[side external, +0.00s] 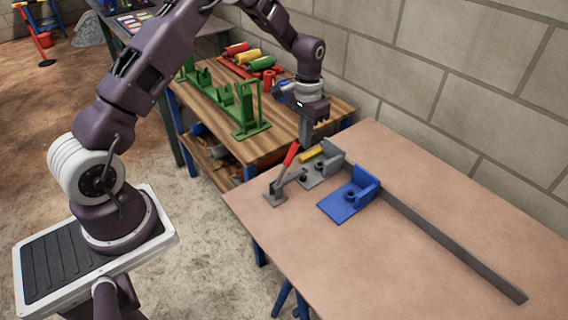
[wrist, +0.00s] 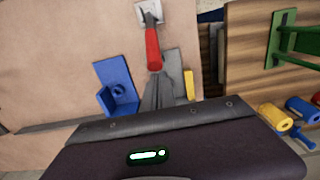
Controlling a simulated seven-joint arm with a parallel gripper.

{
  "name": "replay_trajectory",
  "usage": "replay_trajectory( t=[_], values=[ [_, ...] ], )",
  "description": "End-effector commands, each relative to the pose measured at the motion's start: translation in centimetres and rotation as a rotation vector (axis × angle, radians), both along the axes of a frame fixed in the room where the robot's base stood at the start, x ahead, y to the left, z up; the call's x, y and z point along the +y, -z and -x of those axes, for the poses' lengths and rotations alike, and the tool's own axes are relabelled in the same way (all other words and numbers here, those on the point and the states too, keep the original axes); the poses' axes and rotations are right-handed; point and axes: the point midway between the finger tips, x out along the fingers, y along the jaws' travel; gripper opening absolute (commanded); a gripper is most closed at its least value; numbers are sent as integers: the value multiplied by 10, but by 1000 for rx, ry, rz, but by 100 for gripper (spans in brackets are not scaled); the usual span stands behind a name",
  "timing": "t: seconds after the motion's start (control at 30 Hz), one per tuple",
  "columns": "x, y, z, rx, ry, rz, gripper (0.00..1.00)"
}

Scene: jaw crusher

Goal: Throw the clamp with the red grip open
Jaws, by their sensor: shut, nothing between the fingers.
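The clamp with the red grip stands on the tan table near its left edge in the side view, with a grey base (side external: 274,196). Its red grip (side external: 291,154) slants up and to the right from the base, towards my gripper. The red grip also shows in the wrist view (wrist: 152,48), with the clamp's base (wrist: 149,12) above it. My gripper (side external: 304,143) points down, shut and empty, just right of the grip's upper end. In the wrist view its grey fingers (wrist: 159,86) appear just below the grip's end; I cannot tell whether they touch.
A grey bracket (side external: 331,153) with a yellow block (side external: 311,154) stands beside the clamp. A blue bracket (side external: 345,202) stands to its right, and a long grey bar (side external: 450,239) runs along the table. A wooden bench (side external: 190,98) holds green frames and coloured rollers. The table's front is clear.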

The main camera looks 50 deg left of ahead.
Motion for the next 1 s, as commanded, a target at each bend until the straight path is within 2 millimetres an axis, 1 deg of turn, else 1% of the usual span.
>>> replay_trajectory(
  t=[0.5,1.0],
  values=[
    [0,2,34,11,0,0,0],
    [0,0,62,5,-1,0,0]
  ],
)
